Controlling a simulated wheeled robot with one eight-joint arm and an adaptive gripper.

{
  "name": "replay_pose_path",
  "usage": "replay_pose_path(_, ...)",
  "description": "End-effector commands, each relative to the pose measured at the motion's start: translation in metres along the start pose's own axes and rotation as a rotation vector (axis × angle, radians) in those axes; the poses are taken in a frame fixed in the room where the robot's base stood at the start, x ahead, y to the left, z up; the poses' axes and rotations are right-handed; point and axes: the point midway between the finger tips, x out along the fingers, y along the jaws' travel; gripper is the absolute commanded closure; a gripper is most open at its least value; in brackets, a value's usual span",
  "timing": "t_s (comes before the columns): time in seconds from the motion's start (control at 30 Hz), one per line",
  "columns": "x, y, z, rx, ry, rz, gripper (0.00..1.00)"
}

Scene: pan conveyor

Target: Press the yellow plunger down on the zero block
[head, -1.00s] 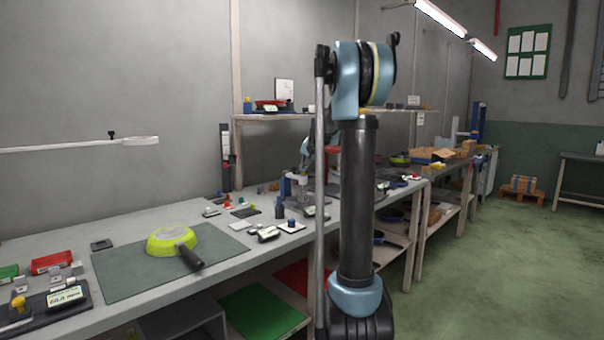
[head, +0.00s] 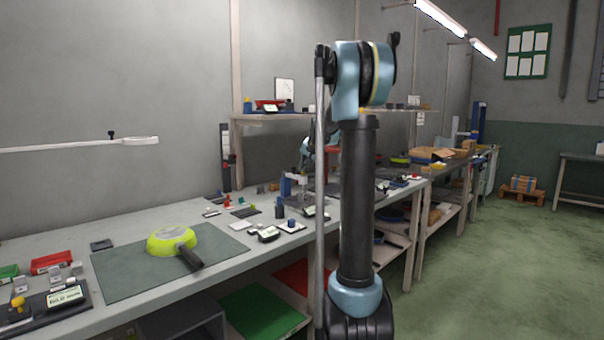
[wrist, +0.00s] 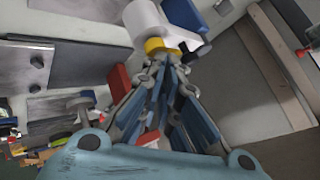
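In the wrist view, a yellow round piece (wrist: 160,45), likely the plunger, shows beneath a white cylinder (wrist: 147,22) with a blue block (wrist: 184,14) beside it. My gripper (wrist: 168,66) has its fingers drawn together, with nothing seen between them. Its tips are close to the yellow piece; I cannot tell whether they touch it. In the head view, a blue post (head: 285,187) stands on the bench, and the yellow piece there cannot be made out. A different yellow knob (head: 17,303) stands on a dark labelled board at the lower left. I cannot make out the zero block clearly.
A lime-green pan (head: 171,240) lies upside down on a grey-green mat (head: 130,278). Small blocks and labelled gauges crowd the bench around the post. The floor (head: 500,260) right of the bench is clear.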

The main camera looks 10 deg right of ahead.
Motion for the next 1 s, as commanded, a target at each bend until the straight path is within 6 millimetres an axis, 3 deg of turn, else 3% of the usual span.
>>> replay_pose_path(1.0,-0.025,-0.019,-0.019,0.001,0.003,-0.002,1.0)
